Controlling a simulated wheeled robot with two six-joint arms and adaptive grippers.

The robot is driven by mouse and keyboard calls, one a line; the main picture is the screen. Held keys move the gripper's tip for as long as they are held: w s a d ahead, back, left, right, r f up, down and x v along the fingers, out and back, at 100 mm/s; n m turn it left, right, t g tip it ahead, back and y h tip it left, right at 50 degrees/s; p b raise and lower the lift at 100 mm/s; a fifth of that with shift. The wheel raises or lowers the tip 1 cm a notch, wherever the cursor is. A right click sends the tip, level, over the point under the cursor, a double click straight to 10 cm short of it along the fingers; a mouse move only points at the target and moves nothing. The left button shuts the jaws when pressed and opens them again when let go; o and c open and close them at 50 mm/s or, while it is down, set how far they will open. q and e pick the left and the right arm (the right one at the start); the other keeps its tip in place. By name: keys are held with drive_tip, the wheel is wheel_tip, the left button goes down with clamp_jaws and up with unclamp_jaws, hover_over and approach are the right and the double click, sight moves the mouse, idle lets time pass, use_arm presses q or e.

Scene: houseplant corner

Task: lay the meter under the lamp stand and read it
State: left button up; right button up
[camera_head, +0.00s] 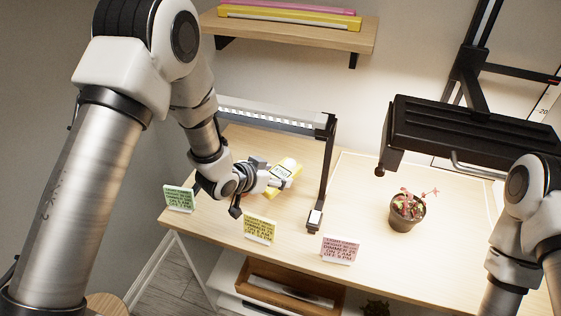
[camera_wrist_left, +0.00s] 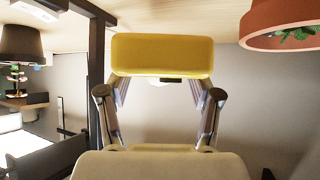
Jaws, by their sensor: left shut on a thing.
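A yellow meter (camera_head: 284,177) with a white dome shows at the fingers of my left gripper (camera_head: 273,183) in the head view. My left gripper is shut on it. In the left wrist view, the meter (camera_wrist_left: 162,55) sits between the two fingertips of the gripper (camera_wrist_left: 160,95). The lamp stand, a pale light bar (camera_head: 270,120) on a black post (camera_head: 328,165), stands on the table; the meter is left of this post. I cannot tell whether the meter touches the table. Its reading is too small to make out. My right gripper is out of view.
Green (camera_head: 179,199), yellow (camera_head: 261,228) and pink (camera_head: 341,250) cards stand along the table's front edge. A dark pot with a reddish plant (camera_head: 407,212) stands to the right, near a large black lamp (camera_head: 470,135). A terracotta pot (camera_wrist_left: 283,27) shows in the left wrist view.

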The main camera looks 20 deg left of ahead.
sight(281, 197)
use_arm(q)
drive_tip(key=shift+s+f+b, duration=0.45)
drive_tip(key=shift+s+b, duration=0.05)
drive_tip(key=shift+b, duration=0.05)
drive_tip(key=f+b, duration=0.2)
drive_tip(key=f, duration=0.1)
drive_tip(key=f+b, duration=0.1)
drive_tip(key=f, duration=0.1)
drive_tip(key=shift+w+b, duration=0.25)
drive_tip(key=shift+b, duration=0.15)
drive_tip(key=shift+f, duration=0.15)
drive_tip(key=shift+s, duration=0.2)
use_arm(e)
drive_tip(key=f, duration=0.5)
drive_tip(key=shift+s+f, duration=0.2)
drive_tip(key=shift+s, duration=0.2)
use_arm(q)
drive_tip(key=shift+f+b, duration=0.75)
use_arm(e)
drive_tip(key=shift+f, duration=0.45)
use_arm(q)
drive_tip(key=o, duration=1.5)
drive_tip(key=shift+s+f, duration=0.1)
drive_tip(key=shift+c, duration=0.2)
drive_tip(key=shift+f, duration=0.1)
